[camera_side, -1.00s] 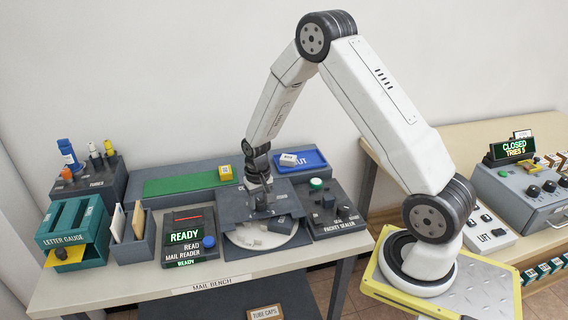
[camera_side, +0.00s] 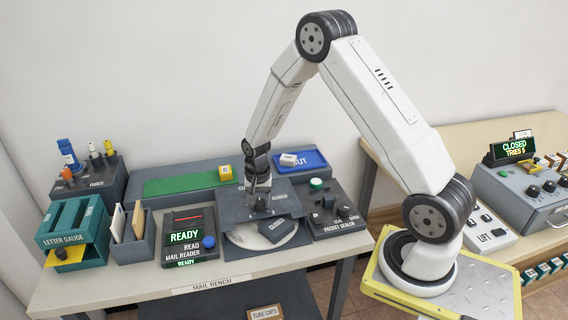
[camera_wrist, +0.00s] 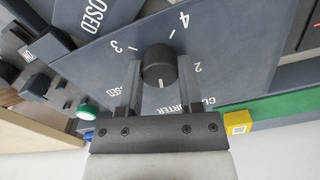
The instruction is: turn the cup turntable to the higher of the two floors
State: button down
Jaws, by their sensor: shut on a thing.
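My gripper (camera_wrist: 160,75) is shut on the black knob (camera_wrist: 159,62) of the cup sorter, one finger on each side. The knob carries a white line on its lower edge in the wrist view, toward the gripper body and away from the printed 3 and 4. The numbers 2, 3 and 4 are around it; other marks are hidden. In the side view my gripper (camera_side: 260,203) points down onto the grey sorter plate (camera_side: 233,209). The pale round turntable (camera_side: 242,237) shows below the plate's front edge, with a dark block labelled CLOSED (camera_side: 280,231) over its right part.
The packet sealer (camera_side: 335,212) stands close on the right and the mail reader (camera_side: 189,237) on the left. A green mat (camera_side: 180,184) with a yellow block (camera_side: 224,172) and a blue tray (camera_side: 313,160) lie behind. The bench front strip is clear.

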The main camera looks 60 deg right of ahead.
aim_at(259, 201)
jog(key=shift+m, duration=12)
jog(key=shift+c, duration=1.3)
grip_release()
jog(key=shift+r, duration=0.1)
jog(key=shift+r, duration=3.8)
